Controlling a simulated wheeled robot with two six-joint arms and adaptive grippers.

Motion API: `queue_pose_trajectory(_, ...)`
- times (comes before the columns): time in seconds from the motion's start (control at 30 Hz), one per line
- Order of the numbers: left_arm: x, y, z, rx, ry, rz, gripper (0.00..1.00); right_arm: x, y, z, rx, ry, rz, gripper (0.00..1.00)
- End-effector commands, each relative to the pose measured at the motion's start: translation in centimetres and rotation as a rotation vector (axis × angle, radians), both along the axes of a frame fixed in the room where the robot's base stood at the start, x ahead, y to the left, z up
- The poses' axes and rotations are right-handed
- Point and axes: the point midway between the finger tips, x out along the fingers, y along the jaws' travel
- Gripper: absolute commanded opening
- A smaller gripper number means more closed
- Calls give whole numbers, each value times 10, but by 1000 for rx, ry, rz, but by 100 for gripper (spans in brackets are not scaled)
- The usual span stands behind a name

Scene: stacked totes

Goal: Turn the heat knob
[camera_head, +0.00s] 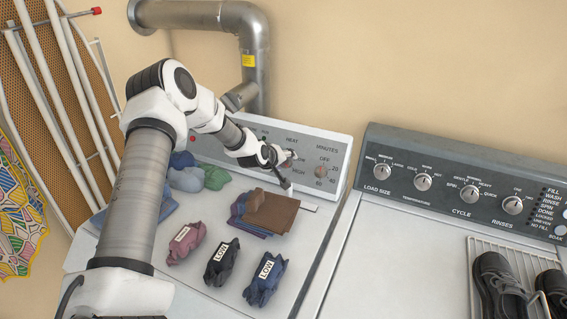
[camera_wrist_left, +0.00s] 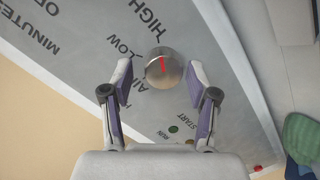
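The heat knob is a round metal knob (camera_wrist_left: 164,68) with a red mark, on the grey dryer panel in the left wrist view. The red mark runs roughly toward the top of that picture, where the HIGH print is; LOW print lies to its left. My left gripper (camera_wrist_left: 159,82) is open, its two fingers on either side of the knob with gaps showing. In the head view my left gripper (camera_head: 283,171) is at the dryer panel (camera_head: 338,152), below the HEAT print, and hides the knob. My right gripper is not in view.
Tagged clothes bundles, pink (camera_head: 186,243), black (camera_head: 222,262) and navy (camera_head: 265,280), and a brown folded cloth (camera_head: 270,212) lie on the dryer top. A minutes dial (camera_head: 321,171) is right of the gripper. A washer panel (camera_head: 450,180) and shoes on a rack (camera_head: 497,285) are further right.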

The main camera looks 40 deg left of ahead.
Motion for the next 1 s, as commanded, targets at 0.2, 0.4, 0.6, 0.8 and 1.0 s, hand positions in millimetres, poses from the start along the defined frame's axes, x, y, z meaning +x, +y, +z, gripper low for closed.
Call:
queue_pose_trajectory(0.2,-1,-1,-2,-3,5,-1,65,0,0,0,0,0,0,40)
queue_pose_trajectory(0.4,-7,-2,3,-5,3,1,65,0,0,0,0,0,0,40)
queue_pose_trajectory(0.6,-33,-7,25,-12,-1,4,65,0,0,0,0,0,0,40)
queue_pose_trajectory(0.8,-64,-15,49,-15,-2,6,65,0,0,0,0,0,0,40)
queue_pose_trajectory(1.0,-85,-19,67,-11,-2,7,65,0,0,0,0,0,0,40)
